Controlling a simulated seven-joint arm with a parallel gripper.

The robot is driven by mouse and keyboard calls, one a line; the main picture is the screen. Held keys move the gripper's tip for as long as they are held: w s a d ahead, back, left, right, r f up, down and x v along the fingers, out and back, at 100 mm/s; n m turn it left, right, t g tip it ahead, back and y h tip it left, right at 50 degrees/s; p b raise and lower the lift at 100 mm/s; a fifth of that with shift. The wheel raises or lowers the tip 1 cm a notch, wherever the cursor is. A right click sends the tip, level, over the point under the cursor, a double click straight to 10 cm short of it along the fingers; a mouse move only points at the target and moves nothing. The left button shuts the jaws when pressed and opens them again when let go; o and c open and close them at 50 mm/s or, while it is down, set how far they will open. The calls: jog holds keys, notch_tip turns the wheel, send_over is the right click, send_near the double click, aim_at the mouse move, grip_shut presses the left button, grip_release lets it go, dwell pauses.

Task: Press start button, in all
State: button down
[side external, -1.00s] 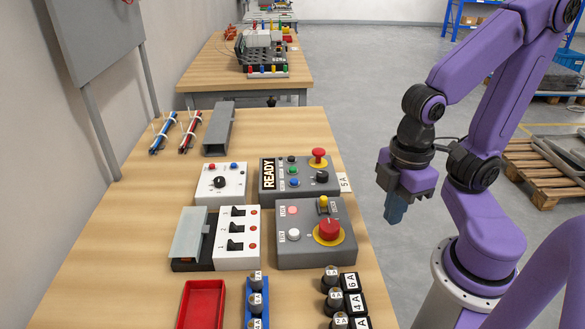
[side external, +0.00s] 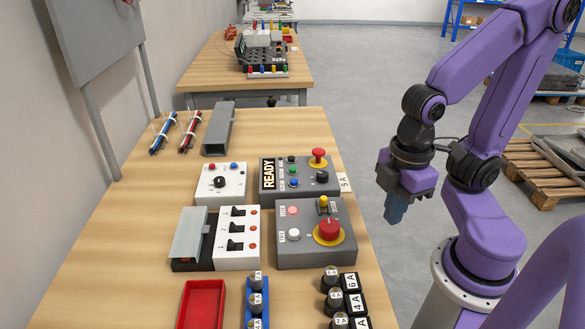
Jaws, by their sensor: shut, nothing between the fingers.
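A grey control box (side external: 300,178) with a black READY display (side external: 268,173) stands on the table. It carries small green, blue and dark buttons, a black knob (side external: 321,176) and a red mushroom button (side external: 318,155). The button labels are too small to read, so I cannot tell which is start. A second grey box (side external: 300,250) in front carries a pink-lit button (side external: 292,211), a white button (side external: 293,235), a yellow-tipped lever (side external: 323,202) and a large red mushroom button (side external: 329,230). My gripper (side external: 394,214) is shut and empty, pointing down right of the table, apart from both boxes.
A white box with a black knob (side external: 219,182), a switch panel (side external: 237,238), a red tray (side external: 203,303) and dark labelled cylinders (side external: 333,278) share the table. Cable bundles (side external: 164,132) and a grey channel (side external: 219,128) lie behind. A pallet (side external: 540,172) is right of my arm.

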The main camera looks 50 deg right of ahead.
notch_tip(320, 180, up, 3)
jog(key=n+t+y, duration=0.2)
jog(key=t+y, duration=0.2)
jog(key=t, duration=0.4)
send_over(296, 172)
jog(key=shift+d, duration=0.1)
jog(key=shift+f, duration=0.2)
jog(key=shift+f, duration=4.3)
jog(key=shift+f, duration=0.15)
